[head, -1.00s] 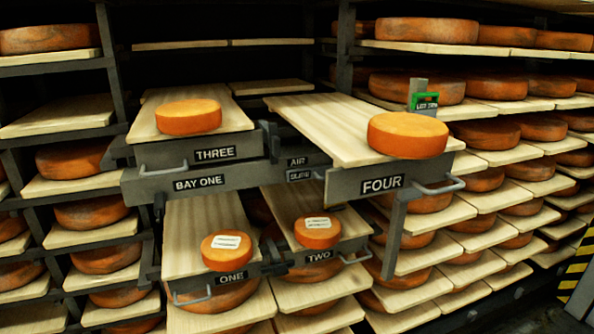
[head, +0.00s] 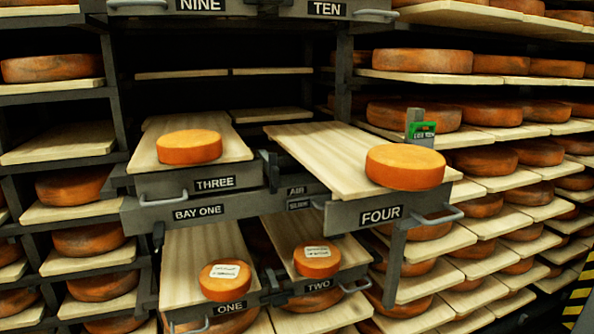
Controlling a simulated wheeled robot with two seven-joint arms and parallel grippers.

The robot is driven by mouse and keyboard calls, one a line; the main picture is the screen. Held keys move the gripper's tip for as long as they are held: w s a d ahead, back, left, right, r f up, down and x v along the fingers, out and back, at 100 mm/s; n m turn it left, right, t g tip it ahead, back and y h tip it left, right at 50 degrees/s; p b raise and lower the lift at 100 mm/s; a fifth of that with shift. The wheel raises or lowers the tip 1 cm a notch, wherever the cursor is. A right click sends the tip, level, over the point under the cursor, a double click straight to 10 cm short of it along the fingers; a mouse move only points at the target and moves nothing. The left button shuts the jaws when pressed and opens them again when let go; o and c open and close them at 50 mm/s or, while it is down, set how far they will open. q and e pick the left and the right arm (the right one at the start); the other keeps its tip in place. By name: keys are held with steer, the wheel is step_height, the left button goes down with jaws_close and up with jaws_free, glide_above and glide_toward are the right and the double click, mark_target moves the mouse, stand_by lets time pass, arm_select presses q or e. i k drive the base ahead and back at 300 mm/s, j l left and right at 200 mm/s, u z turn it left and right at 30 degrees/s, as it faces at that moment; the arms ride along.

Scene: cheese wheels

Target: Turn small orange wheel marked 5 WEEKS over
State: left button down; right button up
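Two small orange wheels with white labels stand on pulled-out boards: one (head: 225,287) on the board of drawer ONE (head: 190,262), one (head: 317,266) on the board of drawer TWO (head: 280,232). The writing on both labels is too small to read, so I cannot tell which is marked 5 WEEKS. Both lie flat, label side up, near the front ends of their boards. Neither of my grippers shows in the head view.
Unlabelled wheels lie on drawer THREE (head: 189,147) and drawer FOUR (head: 405,166), above the small ones. Metal handles (head: 437,216) stick out in front. A green tag (head: 422,129) stands behind drawer FOUR. Drawers NINE and TEN (head: 327,9) are overhead.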

mark_target(408, 168)
steer(key=l+u, duration=0.15)
steer(key=l, duration=0.35)
steer(key=k+l+u, duration=0.1)
steer(key=l, duration=0.35)
steer(key=l+u, duration=0.15)
steer(key=l, duration=0.35)
steer(key=k+l+u, duration=0.1)
steer(key=l, duration=0.35)
steer(key=k+l+u, duration=0.15)
steer(key=l, duration=0.3)
